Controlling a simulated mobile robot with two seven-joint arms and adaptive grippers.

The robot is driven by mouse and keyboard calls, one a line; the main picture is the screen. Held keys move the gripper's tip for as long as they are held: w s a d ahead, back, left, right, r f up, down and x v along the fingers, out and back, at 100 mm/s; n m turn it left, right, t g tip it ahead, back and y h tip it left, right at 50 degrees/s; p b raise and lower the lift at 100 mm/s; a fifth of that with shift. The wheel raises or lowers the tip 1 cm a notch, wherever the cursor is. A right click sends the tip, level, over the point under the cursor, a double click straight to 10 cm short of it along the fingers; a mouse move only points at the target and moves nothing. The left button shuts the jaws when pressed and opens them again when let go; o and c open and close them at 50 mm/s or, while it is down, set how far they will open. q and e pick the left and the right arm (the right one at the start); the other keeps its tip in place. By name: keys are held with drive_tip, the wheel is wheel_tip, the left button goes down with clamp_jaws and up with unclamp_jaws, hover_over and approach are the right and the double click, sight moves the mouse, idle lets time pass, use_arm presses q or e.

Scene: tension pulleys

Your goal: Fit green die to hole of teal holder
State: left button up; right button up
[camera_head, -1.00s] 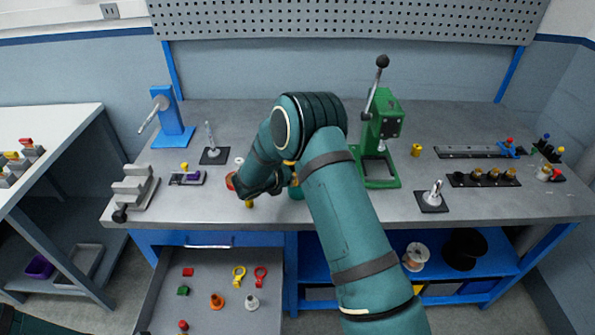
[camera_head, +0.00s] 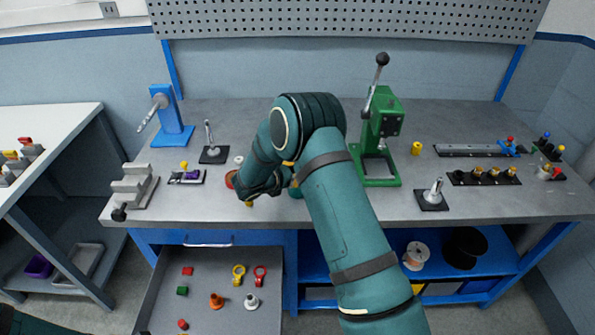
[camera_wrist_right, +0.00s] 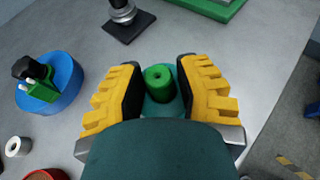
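The green die (camera_wrist_right: 159,84) is a short upright cylinder with a hole in its top. In the right wrist view it stands at the teal holder (camera_wrist_right: 160,108), which shows around its lower part; how deep it sits I cannot tell. My right gripper (camera_wrist_right: 160,80) has its yellow, black-padded fingers apart on either side of the die, with no clear grip on it. In the head view the right hand is low over the bench front and the teal holder (camera_head: 296,191) is partly hidden behind it. The die is hidden there. My left gripper is not in view.
A blue round base with a green block (camera_wrist_right: 50,85) stands left in the wrist view. A green press (camera_head: 380,140) stands behind right of my arm. A dark plate with a metal post (camera_head: 432,198) is farther right. An open drawer (camera_head: 215,275) with small parts juts out in front.

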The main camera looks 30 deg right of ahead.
drive_tip(key=shift+o, duration=0.8)
drive_tip(key=shift+a+r, duration=0.1)
drive_tip(key=shift+a, duration=0.05)
drive_tip(key=v, duration=1.1)
drive_tip(key=shift+a, duration=0.3)
drive_tip(key=shift+s, duration=0.1)
